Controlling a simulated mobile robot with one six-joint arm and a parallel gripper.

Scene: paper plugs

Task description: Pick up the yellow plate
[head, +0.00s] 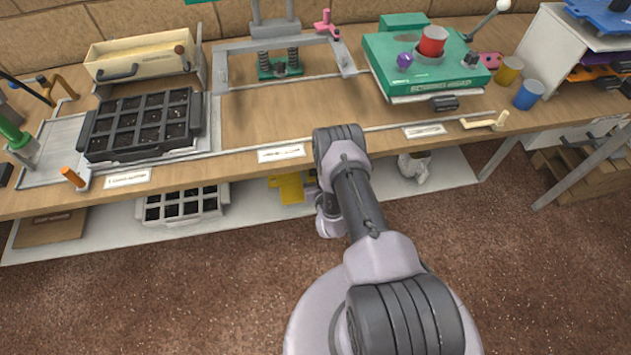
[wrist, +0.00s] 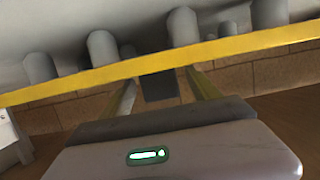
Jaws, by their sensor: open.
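The yellow plate (head: 290,188) lies on the pale lower shelf under the workbench, left of my arm. Part of it is hidden by the bench edge and my arm. In the wrist view a long yellow strip (wrist: 85,80), which looks like the plate's edge seen nearly side-on, crosses the whole picture at a slant. My gripper (wrist: 162,85) is open, its two fingers apart and reaching toward that strip. I cannot tell whether the strip lies between the fingers or just beyond them. In the head view the fingers are hidden under the bench.
A dark-celled tray (head: 187,204) sits on the shelf to the left, and a whitish object (head: 414,168) to the right. Several grey cylinders (wrist: 104,50) stand out from a pale surface in the wrist view.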

